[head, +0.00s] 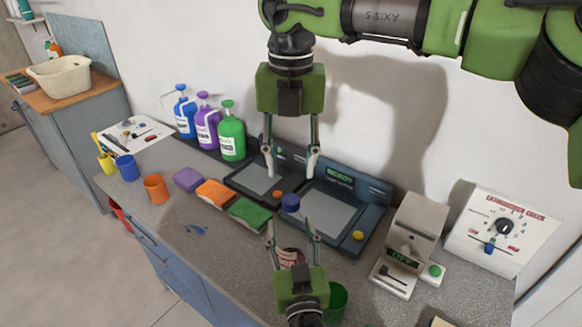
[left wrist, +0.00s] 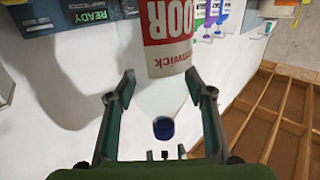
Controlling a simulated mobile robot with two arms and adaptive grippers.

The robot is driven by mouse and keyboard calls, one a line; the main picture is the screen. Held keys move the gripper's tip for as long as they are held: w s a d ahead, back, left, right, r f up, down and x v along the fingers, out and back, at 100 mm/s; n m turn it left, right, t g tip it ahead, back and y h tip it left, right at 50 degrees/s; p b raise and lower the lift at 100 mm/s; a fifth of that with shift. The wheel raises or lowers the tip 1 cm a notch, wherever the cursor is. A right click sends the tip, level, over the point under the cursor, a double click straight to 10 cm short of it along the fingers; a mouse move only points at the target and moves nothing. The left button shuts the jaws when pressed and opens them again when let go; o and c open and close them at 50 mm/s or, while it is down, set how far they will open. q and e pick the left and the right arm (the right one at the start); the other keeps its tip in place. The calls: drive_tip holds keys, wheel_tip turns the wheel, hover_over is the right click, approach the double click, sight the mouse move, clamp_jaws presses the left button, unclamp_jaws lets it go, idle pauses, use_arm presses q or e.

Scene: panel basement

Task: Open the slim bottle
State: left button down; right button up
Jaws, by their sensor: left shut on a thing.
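The slim bottle (head: 291,257) has a red and white label and a blue cap (head: 290,202). In the head view it stands in front of the dark panels, low in the middle. My left gripper (head: 288,224) is shut on it, with a finger on either side. In the left wrist view the label (left wrist: 168,38) is above and the blue cap (left wrist: 162,128) shows below, between the fingers (left wrist: 160,82). The cap is on the bottle. My right gripper (head: 290,163) is above the cap, fingers apart, empty and pointing down.
Blue, purple and green jugs (head: 231,132) stand at the back left. Sponges (head: 214,193), an orange cup (head: 156,188) and a blue cup (head: 126,167) lie to the left. A grey device (head: 408,243) and a dial panel (head: 502,227) stand right. A green cup (head: 338,298) is near my left gripper.

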sight(291, 199)
drive_tip(key=m, duration=1.1)
drive_tip(key=shift+m, duration=0.3)
drive_tip(key=m, duration=0.3)
drive_tip(key=shift+m, duration=0.4)
drive_tip(key=shift+f, duration=4)
